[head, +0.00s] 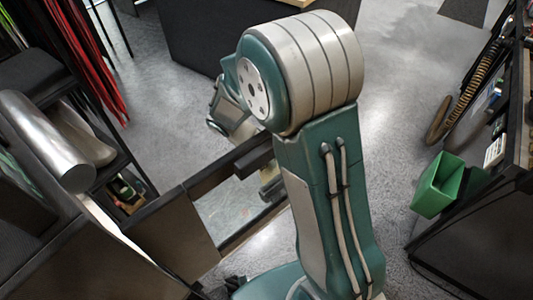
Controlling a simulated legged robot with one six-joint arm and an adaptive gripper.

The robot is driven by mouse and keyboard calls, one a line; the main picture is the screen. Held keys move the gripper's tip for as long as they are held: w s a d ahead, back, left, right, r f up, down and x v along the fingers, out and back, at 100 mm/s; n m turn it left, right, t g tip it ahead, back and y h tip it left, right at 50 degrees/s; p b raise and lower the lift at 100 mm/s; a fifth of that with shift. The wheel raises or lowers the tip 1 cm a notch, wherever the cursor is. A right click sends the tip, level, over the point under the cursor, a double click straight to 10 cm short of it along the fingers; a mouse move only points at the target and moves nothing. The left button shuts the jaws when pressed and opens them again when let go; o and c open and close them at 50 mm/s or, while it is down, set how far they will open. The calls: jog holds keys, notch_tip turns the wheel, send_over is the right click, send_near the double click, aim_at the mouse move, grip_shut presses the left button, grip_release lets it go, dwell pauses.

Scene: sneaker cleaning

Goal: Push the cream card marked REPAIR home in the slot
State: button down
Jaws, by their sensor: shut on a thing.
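I cannot make out the cream card marked REPAIR or its slot in the head view. My own teal and grey arm fills the middle and covers much of what lies behind it. Parts of my forearm and wrist show to the left of the elbow and lower down beside the upper arm. My gripper's fingers are not seen, so what lies between them is hidden.
A green open bin (437,186) is at the right, beside a dark shelf unit with a coiled brown cord (466,91) and a small pale marked item (495,150). Silver cylinders (45,140) lie on a dark rack at left. Grey floor (410,75) is open behind.

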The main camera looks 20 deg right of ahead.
jog(key=shift+s+a+f, duration=0.15)
jog(key=shift+f, duration=0.2)
jog(key=shift+a+f, duration=0.1)
jog(key=shift+a, duration=0.15)
jog(key=shift+d, duration=0.25)
jog(key=shift+s+a, duration=0.1)
jog(key=shift+a, duration=0.1)
jog(key=shift+d, duration=0.2)
dwell(0.3)
jog(key=shift+s+d+f, duration=0.1)
jog(key=shift+s+f, duration=0.15)
jog(key=shift+f, duration=0.35)
jog(key=shift+s+d+f, duration=0.1)
jog(key=shift+s+f, duration=0.1)
jog(key=shift+f, duration=0.35)
jog(key=shift+s+d+f, duration=0.1)
jog(key=shift+s+f, duration=0.15)
jog(key=shift+f, duration=0.35)
dwell(0.8)
jog(key=c, duration=0.7)
grip_release()
